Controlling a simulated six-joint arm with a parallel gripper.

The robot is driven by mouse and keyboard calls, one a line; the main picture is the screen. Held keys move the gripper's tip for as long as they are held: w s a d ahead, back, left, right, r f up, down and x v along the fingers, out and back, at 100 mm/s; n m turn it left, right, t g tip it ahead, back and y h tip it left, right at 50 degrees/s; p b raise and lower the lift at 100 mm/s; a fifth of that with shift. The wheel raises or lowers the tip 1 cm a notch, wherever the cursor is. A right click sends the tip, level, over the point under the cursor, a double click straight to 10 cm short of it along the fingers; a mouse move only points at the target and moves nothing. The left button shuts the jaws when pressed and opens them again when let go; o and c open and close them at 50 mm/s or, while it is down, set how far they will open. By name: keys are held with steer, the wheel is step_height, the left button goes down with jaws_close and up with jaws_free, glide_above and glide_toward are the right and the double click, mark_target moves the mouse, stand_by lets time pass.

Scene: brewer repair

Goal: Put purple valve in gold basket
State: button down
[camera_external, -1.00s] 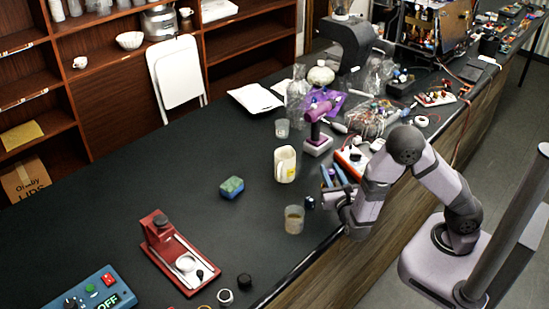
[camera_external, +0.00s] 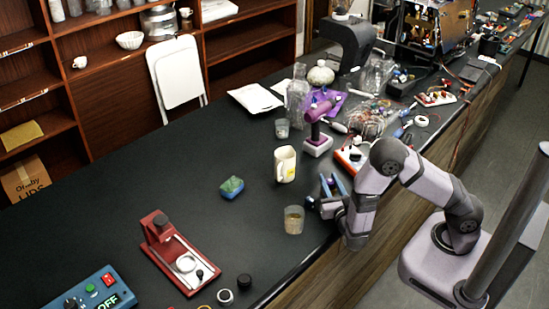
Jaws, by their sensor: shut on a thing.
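My gripper (camera_external: 331,181) is low over the front edge of the black counter, just right of a glass of brown liquid (camera_external: 294,220). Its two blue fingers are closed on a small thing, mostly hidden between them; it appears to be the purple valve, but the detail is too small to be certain. A small dark blue-purple piece (camera_external: 310,203) shows between the glass and the gripper. A gold ring (camera_external: 205,307), perhaps the rim of the gold basket, is cut off by the bottom edge of the picture.
A red stand (camera_external: 180,255), a dark ring (camera_external: 225,297) and a black knob (camera_external: 245,281) are near the front. The counter between sponge and red stand is clear. Clutter fills the back.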

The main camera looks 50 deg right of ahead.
steer(key=shift+f, duration=0.15)
steer(key=c, duration=1.4)
jaws_free()
steer(key=shift+c, duration=0.2)
steer(key=shift+a+r, duration=0.1)
steer(key=shift+r, duration=0.1)
steer(key=b+v, duration=0.2)
steer(key=v, duration=1)
steer(key=shift+b, duration=0.4)
